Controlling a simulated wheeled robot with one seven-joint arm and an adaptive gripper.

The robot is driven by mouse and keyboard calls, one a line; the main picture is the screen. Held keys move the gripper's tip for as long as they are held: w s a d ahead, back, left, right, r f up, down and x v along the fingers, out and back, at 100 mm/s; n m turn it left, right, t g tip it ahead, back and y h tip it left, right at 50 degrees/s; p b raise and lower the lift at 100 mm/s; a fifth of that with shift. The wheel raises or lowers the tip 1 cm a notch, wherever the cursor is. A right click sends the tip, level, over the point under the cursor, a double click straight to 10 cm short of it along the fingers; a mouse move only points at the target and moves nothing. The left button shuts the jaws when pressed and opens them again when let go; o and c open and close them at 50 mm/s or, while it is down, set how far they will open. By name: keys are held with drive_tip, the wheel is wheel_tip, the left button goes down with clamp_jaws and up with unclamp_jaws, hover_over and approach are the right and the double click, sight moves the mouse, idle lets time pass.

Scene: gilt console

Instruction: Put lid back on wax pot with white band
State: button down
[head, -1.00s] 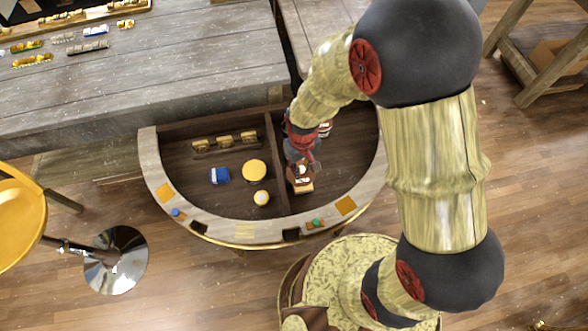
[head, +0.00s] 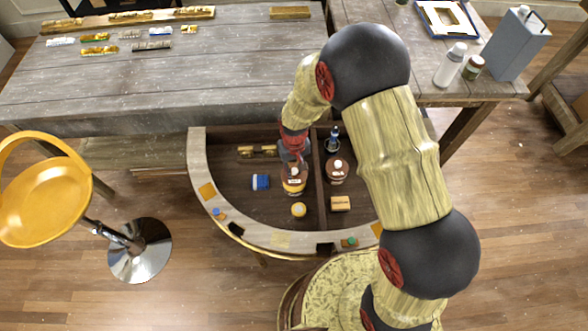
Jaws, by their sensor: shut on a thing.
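My gripper (head: 293,166) points down in the left compartment of the half-round drawer, shut on a small dark brown piece with pale marks, which looks like the lid (head: 292,175). Directly below it is a round pot with a white band and yellow showing (head: 293,189). The gripper and lid cover most of the pot, and I cannot tell whether lid and pot touch. Another brown round pot with pale marks (head: 337,170) stands in the right compartment.
A divider (head: 320,190) runs close to the gripper's right. A blue-and-white item (head: 260,182) and small yellow-rimmed jar (head: 299,210) flank the pot. A small block (head: 340,204) and dark bottle (head: 334,139) are right of the divider. A rack (head: 258,151) is behind.

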sight(294, 176)
drive_tip(key=shift+f+b, duration=1.4)
drive_tip(key=shift+f, duration=1.1)
drive_tip(key=shift+f, duration=0.1)
idle(0.4)
drive_tip(key=c, duration=1.6)
unclamp_jaws()
drive_tip(key=shift+o, duration=1)
drive_tip(key=o, duration=0.3)
drive_tip(key=shift+r+p, duration=2.4)
drive_tip(key=shift+r, duration=1.1)
